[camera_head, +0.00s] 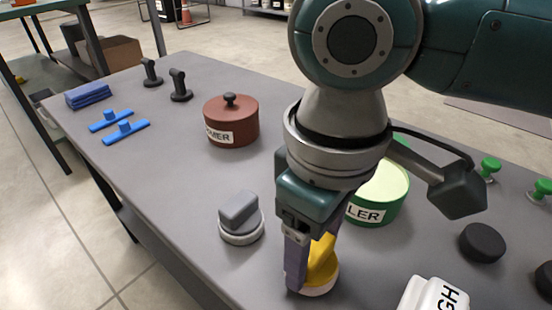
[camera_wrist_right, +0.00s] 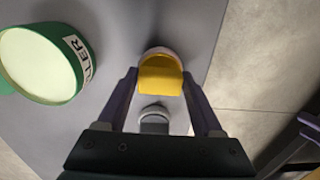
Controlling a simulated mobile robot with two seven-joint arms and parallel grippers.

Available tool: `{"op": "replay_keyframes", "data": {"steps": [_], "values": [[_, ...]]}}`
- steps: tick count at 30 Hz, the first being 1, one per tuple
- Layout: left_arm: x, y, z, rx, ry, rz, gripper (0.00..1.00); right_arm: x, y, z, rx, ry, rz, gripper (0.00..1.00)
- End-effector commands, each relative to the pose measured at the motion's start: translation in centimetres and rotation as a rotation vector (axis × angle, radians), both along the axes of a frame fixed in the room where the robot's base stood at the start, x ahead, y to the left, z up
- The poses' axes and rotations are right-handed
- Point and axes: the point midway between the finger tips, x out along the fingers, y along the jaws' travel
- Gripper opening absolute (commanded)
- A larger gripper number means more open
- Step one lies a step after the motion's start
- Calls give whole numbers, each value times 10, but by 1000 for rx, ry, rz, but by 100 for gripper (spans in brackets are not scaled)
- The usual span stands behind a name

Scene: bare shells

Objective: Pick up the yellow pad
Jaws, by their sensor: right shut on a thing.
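The yellow pad (camera_head: 322,262) has a yellow grip on a pale round base and stands near the table's front edge. It also shows in the right wrist view (camera_wrist_right: 160,78), between the two fingers. My right gripper (camera_head: 308,262) reaches down over it and is shut on its yellow grip. In the right wrist view the gripper's fingers (camera_wrist_right: 160,88) lie on both sides of the grip. In the head view part of the pad is hidden behind a finger. The pad's base seems at table height; I cannot tell whether it touches. My left gripper is not in view.
A grey pad (camera_head: 241,218) stands left of my right gripper. A green tub (camera_head: 378,208) is just behind, a red lidded pot (camera_head: 231,122) farther back. A white labelled object (camera_head: 425,296) and a black disc (camera_head: 482,242) are to the right. The table's left middle is clear.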

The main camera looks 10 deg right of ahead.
Motion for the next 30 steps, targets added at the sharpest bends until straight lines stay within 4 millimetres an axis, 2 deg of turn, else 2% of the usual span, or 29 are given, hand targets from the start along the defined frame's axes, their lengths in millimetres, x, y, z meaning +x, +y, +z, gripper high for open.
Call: {"op": "replay_keyframes", "data": {"steps": [1,6,15,21,30], "values": [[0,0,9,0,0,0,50,1,0,15,2,-4,0,5],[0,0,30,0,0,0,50,1,0,63,2,-6,1,5],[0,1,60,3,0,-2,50,1,1,149,2,-6,1,5],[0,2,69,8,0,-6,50,1,1,180,2,-2,0,5],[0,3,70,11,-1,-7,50,0,0,188,0,-1,0,5]]}}
